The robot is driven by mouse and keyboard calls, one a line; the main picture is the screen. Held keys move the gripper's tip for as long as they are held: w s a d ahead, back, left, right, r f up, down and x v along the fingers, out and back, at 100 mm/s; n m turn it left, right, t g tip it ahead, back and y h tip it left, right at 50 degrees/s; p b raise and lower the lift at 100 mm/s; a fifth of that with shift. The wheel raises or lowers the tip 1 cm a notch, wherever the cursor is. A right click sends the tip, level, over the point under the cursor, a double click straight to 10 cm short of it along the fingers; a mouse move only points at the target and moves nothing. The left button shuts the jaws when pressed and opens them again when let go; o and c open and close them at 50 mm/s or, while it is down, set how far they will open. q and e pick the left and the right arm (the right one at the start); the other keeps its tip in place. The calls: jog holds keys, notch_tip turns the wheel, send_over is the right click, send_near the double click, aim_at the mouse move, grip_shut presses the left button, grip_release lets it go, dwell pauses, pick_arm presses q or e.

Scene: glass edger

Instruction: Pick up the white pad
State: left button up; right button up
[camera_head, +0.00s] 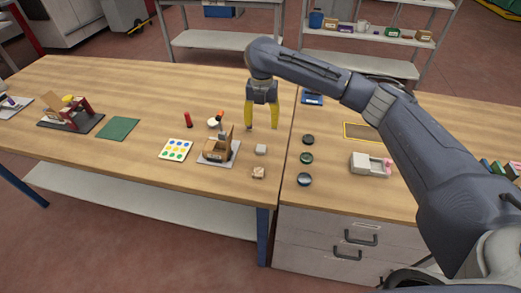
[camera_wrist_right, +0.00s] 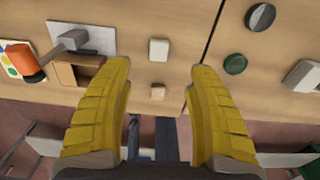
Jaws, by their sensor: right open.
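A small white pad (camera_head: 261,149) lies on the wooden table near the seam between two tabletops. It also shows in the right wrist view (camera_wrist_right: 159,50), just beyond the gap between the fingertips. My right gripper (camera_head: 262,117) has yellow fingers, points down and is open and empty. It hangs above the table, appearing above the pad in the head view, and does not touch it. My left gripper is not in view.
A small tan block (camera_head: 258,172) lies near the front edge. A wooden box on a grey plate (camera_head: 208,159) stands left of the pad. Several round dark pucks (camera_head: 305,179) lie to the right, beyond the seam. A card with coloured dots (camera_head: 175,149) lies further left.

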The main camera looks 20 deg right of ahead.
send_over(262, 146)
jog(key=f, duration=0.7)
jog(key=shift+w, duration=0.2)
jog(key=shift+s+f, duration=0.1)
jog(key=shift+f, duration=2.45)
jog(key=shift+c, duration=0.5)
jog(key=c, duration=0.7)
